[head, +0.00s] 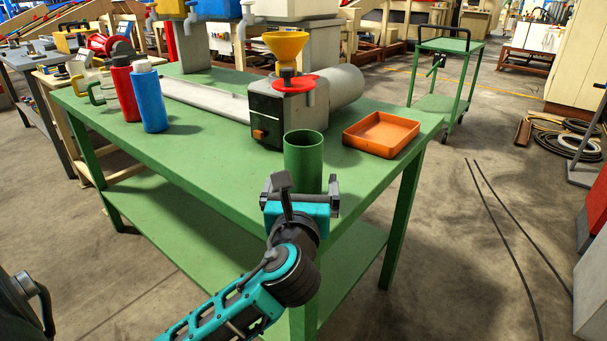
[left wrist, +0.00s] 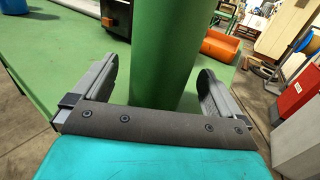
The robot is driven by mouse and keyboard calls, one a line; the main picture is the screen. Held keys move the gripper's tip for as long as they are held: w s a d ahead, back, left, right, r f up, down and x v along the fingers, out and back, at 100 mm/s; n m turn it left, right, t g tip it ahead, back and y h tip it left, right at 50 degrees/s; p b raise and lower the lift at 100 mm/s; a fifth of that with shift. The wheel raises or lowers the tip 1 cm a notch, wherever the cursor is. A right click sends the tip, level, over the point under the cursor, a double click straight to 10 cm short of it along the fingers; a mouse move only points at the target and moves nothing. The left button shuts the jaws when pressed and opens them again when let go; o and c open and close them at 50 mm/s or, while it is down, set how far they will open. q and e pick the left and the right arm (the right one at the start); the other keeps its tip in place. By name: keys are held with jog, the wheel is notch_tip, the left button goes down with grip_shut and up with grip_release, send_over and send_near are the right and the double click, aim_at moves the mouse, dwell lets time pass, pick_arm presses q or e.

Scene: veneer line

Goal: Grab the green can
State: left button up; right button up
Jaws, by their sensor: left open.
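The green can (head: 303,155) stands upright near the front corner of the green table. In the head view its lower part is hidden behind my left gripper (head: 301,188). In the left wrist view the can (left wrist: 162,50) fills the middle, between the two grey fingers of the left gripper (left wrist: 158,95). The fingers are apart, one on each side of the can, with a visible gap on both sides. The right gripper is not in view.
A grey machine (head: 290,106) with a yellow funnel (head: 285,46) stands behind the can. An orange tray (head: 381,134) lies to the right. A blue bottle (head: 149,98) and a red bottle (head: 124,90) stand at the left. The green table (head: 230,160) is clear left of the can.

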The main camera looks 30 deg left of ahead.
pick_arm(q)
jog(key=shift+x, duration=1.2)
jog(key=c, duration=1.3)
jog(key=shift+r, duration=0.1)
